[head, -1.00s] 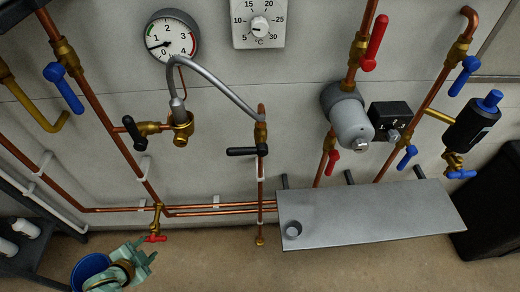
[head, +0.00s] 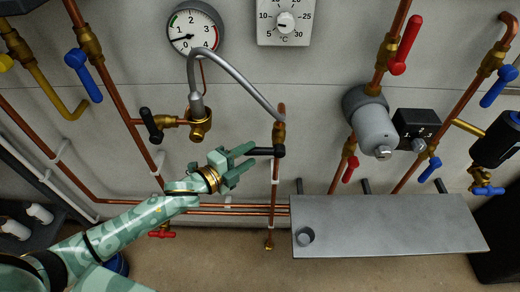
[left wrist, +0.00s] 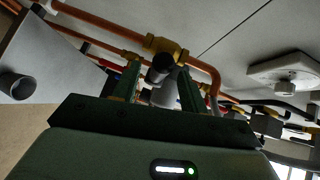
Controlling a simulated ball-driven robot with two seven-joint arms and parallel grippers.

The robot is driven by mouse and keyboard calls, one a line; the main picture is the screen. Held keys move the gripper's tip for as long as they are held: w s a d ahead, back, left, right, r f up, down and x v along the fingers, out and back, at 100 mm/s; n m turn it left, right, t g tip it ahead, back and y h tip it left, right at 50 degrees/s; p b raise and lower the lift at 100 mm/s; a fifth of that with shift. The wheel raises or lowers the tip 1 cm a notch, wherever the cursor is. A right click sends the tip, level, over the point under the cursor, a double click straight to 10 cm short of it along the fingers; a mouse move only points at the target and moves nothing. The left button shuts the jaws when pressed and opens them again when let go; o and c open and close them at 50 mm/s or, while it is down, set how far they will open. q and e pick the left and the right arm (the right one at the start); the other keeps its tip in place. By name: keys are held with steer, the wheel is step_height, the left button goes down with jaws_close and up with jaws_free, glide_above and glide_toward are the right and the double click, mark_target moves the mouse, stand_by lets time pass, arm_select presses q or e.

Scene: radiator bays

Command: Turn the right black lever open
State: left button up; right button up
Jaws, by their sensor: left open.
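The right black lever (head: 265,151) lies level, pointing left from a brass valve (head: 279,133) on a vertical copper pipe. In the left wrist view the lever (left wrist: 159,69) points towards the camera, and its end shows between my two fingers. My left gripper (head: 246,162) is open, with its fingertips close to the lever's left end. In the left wrist view my gripper (left wrist: 158,84) has a finger on each side of the lever. I cannot tell whether either finger touches it. My right gripper is not in view.
The left black lever (head: 151,125) sits beside a brass fitting with a grey hose (head: 235,69) arching to the right valve. A pressure gauge (head: 194,31) and a thermostat (head: 285,22) are above. A grey shelf (head: 390,225) stands out at lower right. Copper pipes run below my forearm.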

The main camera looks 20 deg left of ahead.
mark_target(260, 149)
arm_select(q)
steer(key=x, duration=0.5)
steer(key=shift+b, duration=0.35)
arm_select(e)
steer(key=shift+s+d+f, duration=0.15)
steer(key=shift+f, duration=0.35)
